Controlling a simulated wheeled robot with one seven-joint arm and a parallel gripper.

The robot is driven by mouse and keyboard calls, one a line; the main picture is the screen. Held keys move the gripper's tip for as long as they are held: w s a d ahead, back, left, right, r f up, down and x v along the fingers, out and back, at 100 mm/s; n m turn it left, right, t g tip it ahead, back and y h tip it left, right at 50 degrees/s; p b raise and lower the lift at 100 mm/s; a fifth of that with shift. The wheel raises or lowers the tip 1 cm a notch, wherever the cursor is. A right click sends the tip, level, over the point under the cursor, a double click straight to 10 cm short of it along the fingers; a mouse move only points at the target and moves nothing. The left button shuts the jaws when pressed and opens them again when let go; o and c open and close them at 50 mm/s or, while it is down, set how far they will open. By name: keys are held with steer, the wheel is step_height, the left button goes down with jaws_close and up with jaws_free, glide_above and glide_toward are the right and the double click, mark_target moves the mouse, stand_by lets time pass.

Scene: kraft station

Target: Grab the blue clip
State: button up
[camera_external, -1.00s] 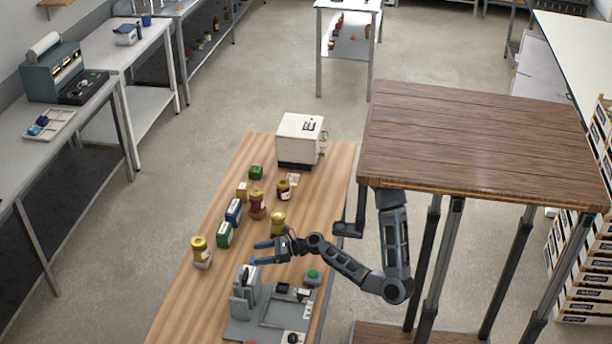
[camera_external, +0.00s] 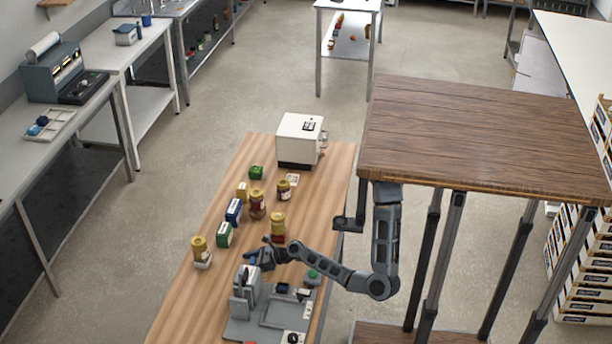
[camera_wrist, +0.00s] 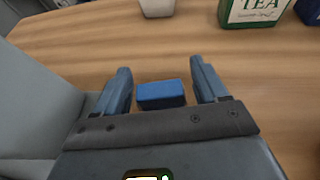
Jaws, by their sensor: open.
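A small blue block, which looks like the blue clip (camera_wrist: 161,95), shows in the wrist view between the two fingers of my gripper (camera_wrist: 160,68). The fingers are apart, with a gap on each side of it. In the external view my gripper (camera_external: 254,258) is low over the wooden table, just behind the grey machine. There I cannot tell the clip from the bluish fingers.
The grey machine (camera_external: 268,316) stands close to my gripper; a grey surface fills the wrist view's left side. A green tea box (camera_external: 224,235), a blue box (camera_external: 234,210) and several yellow-lidded jars (camera_external: 278,223) stand farther back.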

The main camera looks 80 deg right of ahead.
steer(key=shift+w+f, duration=0.1)
steer(key=shift+w, duration=0.05)
steer(key=c, duration=1)
